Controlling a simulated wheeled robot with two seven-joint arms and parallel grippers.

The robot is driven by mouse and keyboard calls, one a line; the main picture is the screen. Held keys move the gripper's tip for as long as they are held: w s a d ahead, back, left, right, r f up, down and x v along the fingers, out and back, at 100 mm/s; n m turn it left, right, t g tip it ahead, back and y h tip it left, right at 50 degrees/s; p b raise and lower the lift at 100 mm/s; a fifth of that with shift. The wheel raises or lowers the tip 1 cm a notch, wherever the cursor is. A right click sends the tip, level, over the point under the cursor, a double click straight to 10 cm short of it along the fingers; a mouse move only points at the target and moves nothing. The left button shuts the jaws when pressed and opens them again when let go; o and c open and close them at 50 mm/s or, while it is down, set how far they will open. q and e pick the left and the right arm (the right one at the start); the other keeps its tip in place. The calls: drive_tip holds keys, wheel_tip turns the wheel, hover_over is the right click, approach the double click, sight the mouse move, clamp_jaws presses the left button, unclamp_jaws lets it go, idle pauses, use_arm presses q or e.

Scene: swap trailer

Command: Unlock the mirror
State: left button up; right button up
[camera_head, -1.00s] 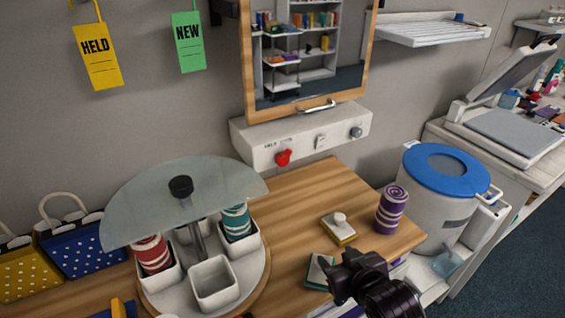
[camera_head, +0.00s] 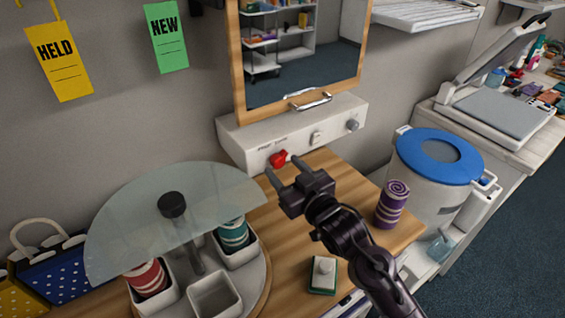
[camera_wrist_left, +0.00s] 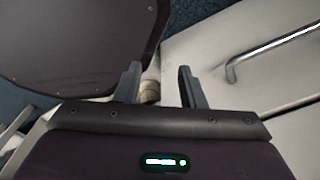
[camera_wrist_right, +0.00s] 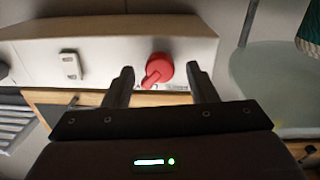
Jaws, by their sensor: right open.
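The wood-framed mirror (camera_head: 300,70) stands above a white box (camera_head: 240,142) on the wall, with a metal handle (camera_head: 311,99) on its lower edge. A red knob (camera_head: 279,159) sits on the box's front, left of a small white switch (camera_head: 316,138) and a grey knob (camera_head: 352,125). My right gripper (camera_head: 283,169) is open and empty, just in front of the red knob. In the right wrist view the red knob (camera_wrist_right: 158,70) shows between the fingertips, with no clear contact. My left gripper (camera_wrist_left: 160,80) is open and empty, seen only in its wrist view, near a white surface.
A round carousel with a glass top (camera_head: 172,225) holds cups at the lower left. A purple striped roll (camera_head: 392,204) and a green-based block (camera_head: 323,276) are on the wooden counter. A blue-lidded bin (camera_head: 440,190) stands at right. Tags hang on the wall.

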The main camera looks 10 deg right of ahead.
drive_tip(key=shift+w+a, duration=0.2)
drive_tip(key=shift+w, duration=0.4)
drive_tip(key=c, duration=0.9)
use_arm(q)
drive_tip(key=shift+w+r, duration=0.25)
drive_tip(key=shift+w, duration=0.65)
use_arm(e)
drive_tip(key=shift+c, duration=0.3)
